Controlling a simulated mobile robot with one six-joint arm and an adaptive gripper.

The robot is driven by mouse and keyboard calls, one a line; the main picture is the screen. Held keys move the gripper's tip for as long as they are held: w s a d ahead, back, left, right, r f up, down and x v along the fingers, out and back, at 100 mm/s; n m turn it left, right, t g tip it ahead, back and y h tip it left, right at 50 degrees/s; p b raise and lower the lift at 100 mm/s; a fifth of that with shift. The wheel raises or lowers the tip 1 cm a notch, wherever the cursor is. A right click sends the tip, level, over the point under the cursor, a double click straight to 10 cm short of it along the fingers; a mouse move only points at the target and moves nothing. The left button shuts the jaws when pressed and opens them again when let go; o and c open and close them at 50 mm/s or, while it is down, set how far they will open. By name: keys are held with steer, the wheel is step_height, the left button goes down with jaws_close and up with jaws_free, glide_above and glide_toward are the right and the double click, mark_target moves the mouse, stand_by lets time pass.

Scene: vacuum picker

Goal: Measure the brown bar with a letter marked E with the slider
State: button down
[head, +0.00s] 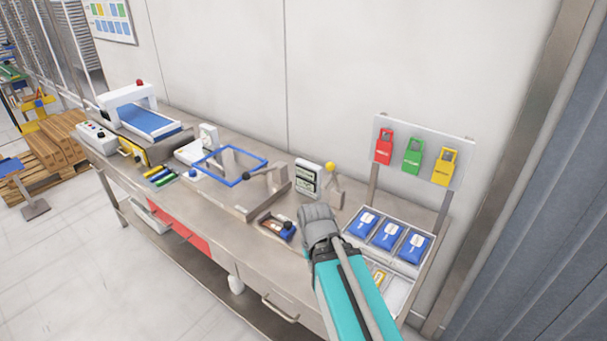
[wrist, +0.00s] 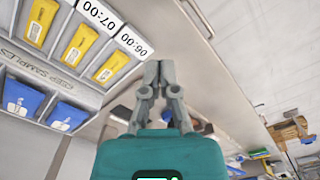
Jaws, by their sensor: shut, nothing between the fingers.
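I cannot surely tell which device is the slider. My gripper (head: 317,214) is above the bench, left of the sample tray. In the wrist view my gripper (wrist: 158,76) is shut and empty, its fingertips together.
Blue packets (head: 388,234) lie in a tray at right; yellow ones (wrist: 78,44) show in the wrist view. Red, green and yellow tags hang on a board (head: 421,148). A blue frame (head: 240,182), small coloured bars (head: 160,175) and a conveyor machine (head: 140,112) stand farther left.

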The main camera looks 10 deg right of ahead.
mark_target(288, 223)
steer(key=c, duration=1)
jaws_free()
steer(key=shift+w, duration=0.2)
steer(key=o, duration=0.6)
steer(key=shift+m, duration=0.4)
steer(key=w, duration=0.2)
steer(key=w+r+p, duration=0.1)
steer(key=w, duration=0.2)
steer(key=shift+w+a+r, duration=0.1)
steer(key=shift+a+r, duration=0.05)
steer(key=shift+r, duration=0.05)
steer(key=shift+o, duration=0.5)
steer(key=w+a+r+m+p, duration=0.1)
steer(key=w+r+m+p, duration=0.1)
steer(key=w, duration=0.8)
steer(key=w+r+m+p, duration=0.1)
steer(key=w+r+p, duration=0.1)
steer(key=w, duration=0.9)
steer(key=shift+a+r+m+p, duration=0.2)
steer(key=shift+a+m+p, duration=0.2)
steer(key=shift+p, duration=0.05)
steer(key=shift+f, duration=0.15)
step_height(288, 223, down, 14)
steer(key=b, duration=1.4)
steer(key=shift+r, duration=0.25)
